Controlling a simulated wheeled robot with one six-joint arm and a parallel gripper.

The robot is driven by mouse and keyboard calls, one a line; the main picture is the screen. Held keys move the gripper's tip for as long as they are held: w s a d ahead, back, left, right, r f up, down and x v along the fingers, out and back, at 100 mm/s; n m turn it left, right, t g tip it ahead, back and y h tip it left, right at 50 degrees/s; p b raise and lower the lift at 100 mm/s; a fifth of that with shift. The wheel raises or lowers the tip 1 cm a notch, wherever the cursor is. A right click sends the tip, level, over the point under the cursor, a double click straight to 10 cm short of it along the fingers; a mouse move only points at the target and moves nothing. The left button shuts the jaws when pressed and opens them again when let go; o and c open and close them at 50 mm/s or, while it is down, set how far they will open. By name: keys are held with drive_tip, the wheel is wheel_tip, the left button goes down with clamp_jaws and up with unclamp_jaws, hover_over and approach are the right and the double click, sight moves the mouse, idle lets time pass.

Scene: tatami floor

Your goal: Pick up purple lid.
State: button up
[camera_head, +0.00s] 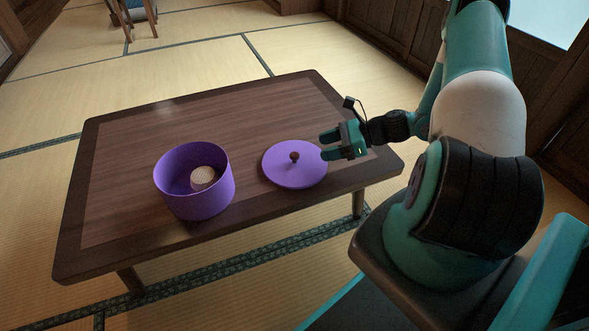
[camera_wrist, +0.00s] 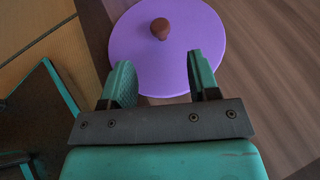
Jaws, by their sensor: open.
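The purple lid (camera_head: 292,174) is a flat disc with a small brown knob (camera_head: 294,157) on top. It lies on the low wooden table, right of the purple pot. My gripper (camera_head: 325,145) is open and empty at the lid's right side, with its fingers pointing towards the knob. In the wrist view the lid (camera_wrist: 150,70) lies ahead of my open gripper (camera_wrist: 158,75), and the knob (camera_wrist: 160,29) is beyond the fingertips, roughly in line with the gap between them. The fingertips overlap the lid's near edge in that view.
A purple open pot (camera_head: 207,203) with a pale round wooden piece (camera_head: 202,177) inside stands left of the lid. The low brown table (camera_head: 200,122) has clear room behind both. Tatami floor (camera_head: 190,55) surrounds it, and a chair (camera_head: 132,17) is far back.

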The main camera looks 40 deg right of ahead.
sight(300, 162)
drive_tip(key=x, duration=0.2)
drive_tip(key=shift+w+a+f+b, duration=0.2)
drive_tip(key=shift+a+b, duration=0.1)
drive_tip(key=shift+b, duration=0.1)
drive_tip(key=b+x, duration=0.3)
drive_tip(key=x, duration=0.1)
drive_tip(key=shift+a+f, duration=0.15)
drive_tip(key=shift+f, duration=0.1)
drive_tip(key=shift+w+a, duration=0.25)
drive_tip(key=shift+w, duration=0.05)
drive_tip(key=shift+r, duration=0.1)
drive_tip(key=c, duration=1)
